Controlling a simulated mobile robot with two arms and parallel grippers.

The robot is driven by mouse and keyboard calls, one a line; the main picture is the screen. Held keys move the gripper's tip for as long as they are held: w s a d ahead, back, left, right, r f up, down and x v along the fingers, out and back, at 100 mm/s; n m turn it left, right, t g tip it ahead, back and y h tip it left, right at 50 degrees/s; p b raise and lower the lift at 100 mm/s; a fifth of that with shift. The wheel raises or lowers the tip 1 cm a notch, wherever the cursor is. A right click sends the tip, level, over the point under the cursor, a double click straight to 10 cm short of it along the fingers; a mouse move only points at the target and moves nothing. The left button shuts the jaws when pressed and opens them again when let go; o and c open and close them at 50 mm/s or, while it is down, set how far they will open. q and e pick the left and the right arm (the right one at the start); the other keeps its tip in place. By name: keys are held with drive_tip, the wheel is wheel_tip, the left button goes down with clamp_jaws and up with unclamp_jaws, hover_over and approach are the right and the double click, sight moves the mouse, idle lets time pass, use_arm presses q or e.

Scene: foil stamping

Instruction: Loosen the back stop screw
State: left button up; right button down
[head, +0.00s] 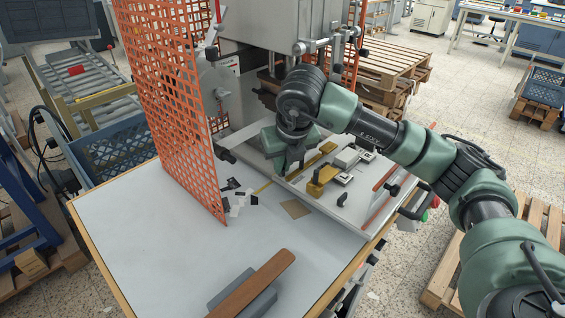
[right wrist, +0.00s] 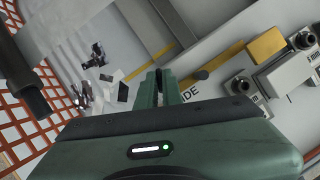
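My right gripper (head: 287,168) hangs over the bed of the press, fingers pointing down. In the right wrist view its fingers (right wrist: 160,82) are close together, with nothing visible between them. Black-topped clamp screws (right wrist: 239,86) and (right wrist: 304,40) stand on grey blocks farther right. In the head view the yellow bar (head: 322,153) and clamp blocks (head: 346,158) lie right of the gripper. I cannot tell which knob is the back stop screw. My left gripper is out of view.
An orange mesh guard (head: 180,110) stands left of the gripper. Small dark and white pieces (head: 240,197) and a brown square (head: 295,208) lie in front of the press. A wooden-handled tool (head: 252,285) lies at the table front.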

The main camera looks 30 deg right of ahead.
drive_tip(key=shift+d+f+n+y+b, duration=0.15)
drive_tip(key=shift+n+y+b, duration=0.1)
drive_tip(key=shift+n+b, duration=0.45)
drive_tip(key=shift+f+n+y+b, duration=0.15)
drive_tip(key=shift+n+y+b, duration=0.2)
drive_tip(key=shift+b, duration=0.6)
drive_tip(key=shift+r+n+b, duration=0.1)
drive_tip(key=shift+n+b, duration=0.25)
drive_tip(key=shift+n, duration=0.3)
drive_tip(key=shift+r+n+y, duration=0.2)
drive_tip(key=shift+n+y, duration=0.3)
drive_tip(key=shift+n, duration=0.4)
drive_tip(key=c, duration=1.6)
unclamp_jaws()
drive_tip(key=shift+o, duration=0.2)
drive_tip(key=b+v, duration=0.1)
drive_tip(key=v, duration=0.6)
drive_tip(key=shift+r, duration=0.45)
